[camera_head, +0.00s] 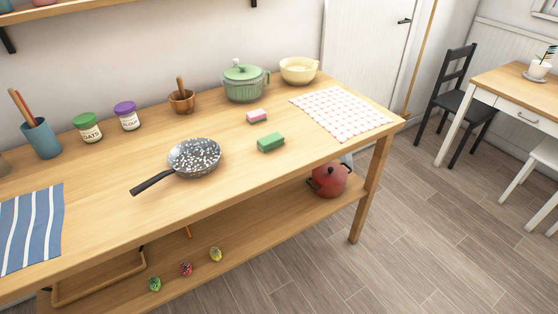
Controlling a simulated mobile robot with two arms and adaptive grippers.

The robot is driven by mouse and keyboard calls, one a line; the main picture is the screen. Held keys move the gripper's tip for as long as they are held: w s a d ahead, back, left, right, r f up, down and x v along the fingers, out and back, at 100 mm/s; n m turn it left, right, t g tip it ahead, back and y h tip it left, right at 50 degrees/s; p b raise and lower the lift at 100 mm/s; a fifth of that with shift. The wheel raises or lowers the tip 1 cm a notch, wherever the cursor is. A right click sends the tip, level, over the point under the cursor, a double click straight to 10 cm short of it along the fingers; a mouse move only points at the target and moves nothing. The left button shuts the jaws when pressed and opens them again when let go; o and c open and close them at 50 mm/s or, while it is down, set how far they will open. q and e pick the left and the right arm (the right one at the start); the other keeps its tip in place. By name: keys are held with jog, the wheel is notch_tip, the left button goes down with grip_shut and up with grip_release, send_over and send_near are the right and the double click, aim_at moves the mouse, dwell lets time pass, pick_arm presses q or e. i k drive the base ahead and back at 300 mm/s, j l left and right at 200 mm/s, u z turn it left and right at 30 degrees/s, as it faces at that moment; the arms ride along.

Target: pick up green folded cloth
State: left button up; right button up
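The green folded cloth (271,142) lies on the wooden table, right of the speckled frying pan and left of the checked cloth. It looks like a small thick green block, lighter green on its side. Nothing covers it, and bare wood surrounds it. Neither of my grippers is in view.
Around it on the table (200,215) are a speckled pan (195,158), a pink block (256,117), a green pot (243,83), a yellow bowl (298,70) and a checked cloth (341,113). A red pot (328,180) stands on the lower shelf. Floor at right front is clear.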

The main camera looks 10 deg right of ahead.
aim_at(270, 142)
jog(key=i+l+u, duration=0.3)
jog(key=i, duration=0.15)
jog(key=i+l+u, duration=0.3)
jog(key=i+l, duration=0.1)
